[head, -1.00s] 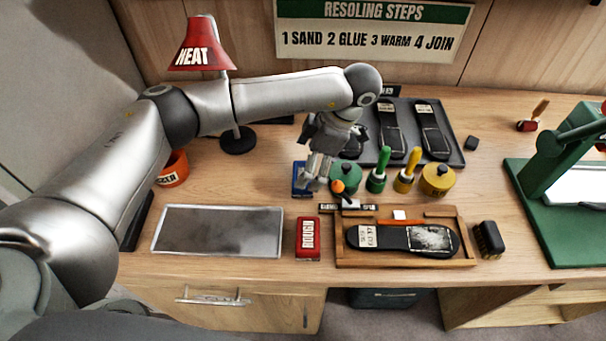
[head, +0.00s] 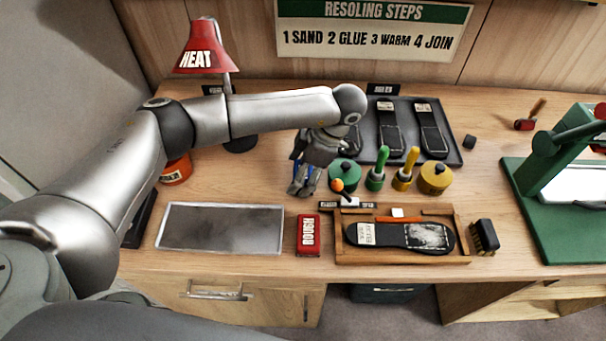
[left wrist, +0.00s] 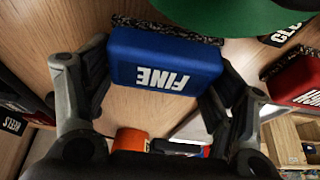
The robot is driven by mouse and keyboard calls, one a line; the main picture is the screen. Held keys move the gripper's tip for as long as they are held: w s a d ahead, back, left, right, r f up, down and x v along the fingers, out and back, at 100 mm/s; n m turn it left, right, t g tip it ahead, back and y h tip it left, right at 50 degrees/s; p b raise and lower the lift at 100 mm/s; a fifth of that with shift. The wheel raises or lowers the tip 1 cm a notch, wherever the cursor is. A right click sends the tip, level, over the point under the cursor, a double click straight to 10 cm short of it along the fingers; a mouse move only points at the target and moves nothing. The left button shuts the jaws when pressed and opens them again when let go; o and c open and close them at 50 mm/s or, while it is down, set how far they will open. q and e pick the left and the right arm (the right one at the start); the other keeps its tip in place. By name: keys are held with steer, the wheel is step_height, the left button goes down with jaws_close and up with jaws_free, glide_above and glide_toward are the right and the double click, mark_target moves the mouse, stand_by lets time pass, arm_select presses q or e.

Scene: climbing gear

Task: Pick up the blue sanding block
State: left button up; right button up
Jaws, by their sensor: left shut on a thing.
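The blue sanding block (left wrist: 165,62), marked FINE, sits between the two fingers of my left gripper (left wrist: 155,95) in the left wrist view. Both fingers press on its sides, so the gripper is shut on it. In the head view my left gripper (head: 303,182) points down at the desk, left of the green pot, and hides most of the block. Only slivers of blue show beside the fingers. I cannot tell whether the block still touches the desk. My right gripper is not in view.
A green pot (head: 344,173) stands close to the gripper's right. The red ROUGH block (head: 308,236) lies in front, beside a wooden frame (head: 400,262) holding a sole. A grey flat tray (head: 220,249) lies left. The red HEAT lamp (head: 208,50) stands behind my arm.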

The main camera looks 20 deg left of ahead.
arm_select(q)
steer(key=shift+w+r+b, duration=0.1)
steer(key=shift+r+b, duration=0.25)
steer(key=shift+r, duration=0.1)
steer(key=r, duration=0.1)
steer(key=r+b, duration=0.1)
steer(key=shift+s+d+r, duration=0.2)
steer(key=shift+r, duration=0.1)
steer(key=s+r, duration=0.1)
steer(key=s+d+r, duration=0.1)
steer(key=r, duration=0.1)
steer(key=s+d+r, duration=0.1)
steer(key=r, duration=0.1)
steer(key=shift+s+d+r+b, duration=0.15)
steer(key=shift+d+b, duration=0.1)
steer(key=shift+b, duration=0.15)
steer(key=s+d+r+b, duration=0.2)
steer(key=s+d+r, duration=0.2)
steer(key=s, duration=0.3)
steer(key=shift+s+d+r, duration=0.15)
steer(key=shift+s+d, duration=0.15)
steer(key=shift+d, duration=0.55)
